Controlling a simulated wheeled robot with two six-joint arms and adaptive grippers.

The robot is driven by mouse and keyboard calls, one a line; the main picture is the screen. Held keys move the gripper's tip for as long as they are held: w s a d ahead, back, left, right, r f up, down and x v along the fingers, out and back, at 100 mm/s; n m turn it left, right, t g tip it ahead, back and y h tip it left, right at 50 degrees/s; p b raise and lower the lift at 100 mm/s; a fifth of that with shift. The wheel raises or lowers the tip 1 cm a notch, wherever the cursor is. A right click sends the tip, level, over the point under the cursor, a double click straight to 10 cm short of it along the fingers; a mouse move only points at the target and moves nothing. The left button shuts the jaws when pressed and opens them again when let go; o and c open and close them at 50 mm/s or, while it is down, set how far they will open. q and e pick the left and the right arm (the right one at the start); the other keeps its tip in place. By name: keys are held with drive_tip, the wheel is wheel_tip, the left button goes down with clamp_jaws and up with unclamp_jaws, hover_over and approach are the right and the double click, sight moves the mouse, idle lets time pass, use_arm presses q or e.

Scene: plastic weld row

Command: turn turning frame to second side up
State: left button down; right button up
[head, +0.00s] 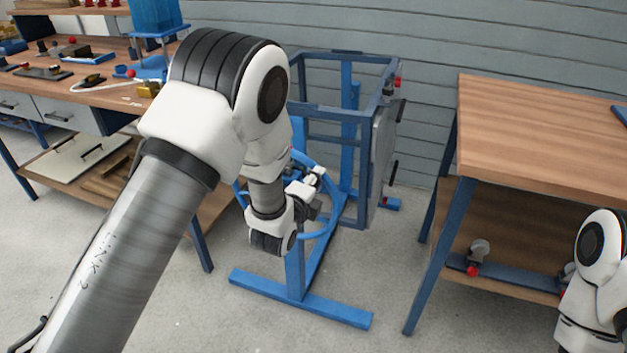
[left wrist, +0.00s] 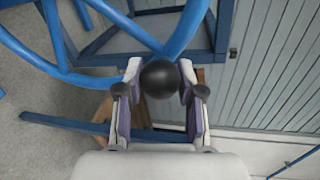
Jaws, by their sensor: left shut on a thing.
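The turning frame (head: 345,115) is a blue rectangular cage on a blue floor stand (head: 297,308), between two benches in the head view. A grey panel (head: 381,150) stands upright on its right side. A blue handwheel (head: 329,222) faces me on its near side, partly hidden by my left arm; its rim also shows in the left wrist view (left wrist: 192,25). My left gripper (head: 318,178) is at the wheel and shut on its black ball knob (left wrist: 160,79), which sits between the fingers in the left wrist view. My right gripper is out of view.
A wooden bench (head: 540,125) with a lower shelf stands at the right, my right arm beside it. A workbench (head: 120,98) with tools and drawers stands at the left. A grey slatted wall is behind. Floor in front of the stand is clear.

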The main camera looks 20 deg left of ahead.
use_arm(q)
drive_tip(key=shift+d+f, duration=0.15)
idle(0.4)
drive_tip(key=c, duration=0.7)
unclamp_jaws()
drive_tip(key=s, duration=0.4)
drive_tip(key=s+r, duration=0.1)
drive_tip(key=s, duration=0.3)
drive_tip(key=s+r, duration=0.1)
drive_tip(key=s, duration=0.2)
drive_tip(key=shift+s+a+r, duration=0.2)
drive_tip(key=shift+s+a, duration=0.1)
drive_tip(key=shift+s, duration=0.1)
